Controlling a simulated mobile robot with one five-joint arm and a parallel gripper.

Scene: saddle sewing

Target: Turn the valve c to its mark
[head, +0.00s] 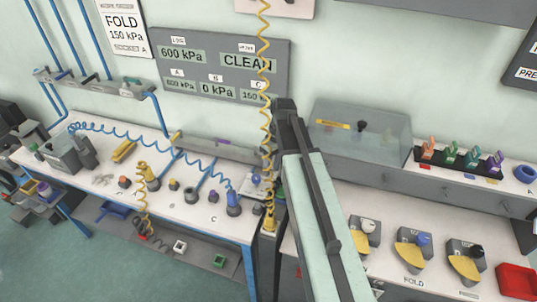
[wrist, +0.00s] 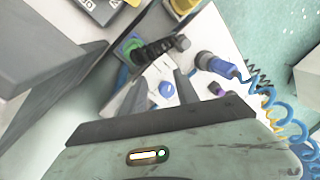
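A small blue knob (wrist: 166,89) on a white plate shows between my fingertips in the wrist view. It appears to be the blue knob (head: 257,179) near the right end of the workbench in the head view. I cannot read a label on it or see its mark. My gripper (wrist: 160,78) is open, with one grey finger on each side of the knob and a visible gap to each. I cannot tell how far above the knob the fingertips are. In the head view my arm hides the gripper.
A blue connector (wrist: 214,63) with a coiled hose (wrist: 286,115) lies close to the right finger. A dark fitting (wrist: 160,49) stands beyond the fingertips. The gauge board (head: 221,63) hangs behind the bench. A yellow coiled hose (head: 265,90) hangs beside my arm.

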